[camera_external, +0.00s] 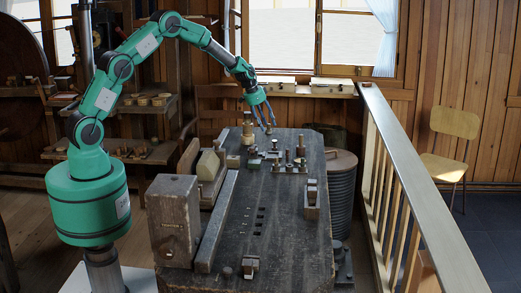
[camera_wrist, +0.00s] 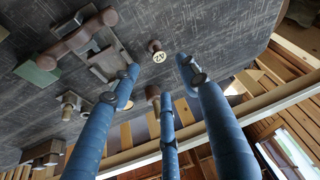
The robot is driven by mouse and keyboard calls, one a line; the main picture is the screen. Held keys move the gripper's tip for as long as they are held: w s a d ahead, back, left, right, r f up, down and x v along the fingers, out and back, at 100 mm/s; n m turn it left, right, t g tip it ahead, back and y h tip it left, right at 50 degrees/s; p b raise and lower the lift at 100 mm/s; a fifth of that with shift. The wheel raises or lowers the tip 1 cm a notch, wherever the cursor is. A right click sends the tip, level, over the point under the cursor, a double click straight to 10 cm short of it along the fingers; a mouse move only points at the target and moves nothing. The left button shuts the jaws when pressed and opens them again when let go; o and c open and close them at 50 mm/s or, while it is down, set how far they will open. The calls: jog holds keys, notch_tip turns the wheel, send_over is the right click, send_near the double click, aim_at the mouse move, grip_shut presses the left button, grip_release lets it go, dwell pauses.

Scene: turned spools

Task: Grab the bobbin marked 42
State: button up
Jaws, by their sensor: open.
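The bobbin marked 42 (camera_wrist: 157,50) shows in the wrist view, upper middle. My gripper (camera_external: 267,127) is over the far part of the workbench (camera_external: 235,245). In the wrist view its blue fingers (camera_wrist: 163,82) are spread, with nothing between them. The bobbin appears just beyond the fingertips, and I see no contact.
Several small spools and blocks (camera_external: 288,158) stand below and right of my gripper. A taller brass-coloured spool (camera_external: 248,128) stands left of it. A wooden railing (camera_external: 410,185) runs along the right.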

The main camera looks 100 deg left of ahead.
aim_at(274, 141)
jog(key=shift+b+x, duration=0.3)
jog(key=shift+x, duration=2.8)
jog(key=shift+b+x, duration=0.5)
jog(key=shift+x, duration=2.15)
jog(key=shift+s+d, duration=0.1)
jog(key=shift+d, duration=0.05)
jog(key=c, duration=0.9)
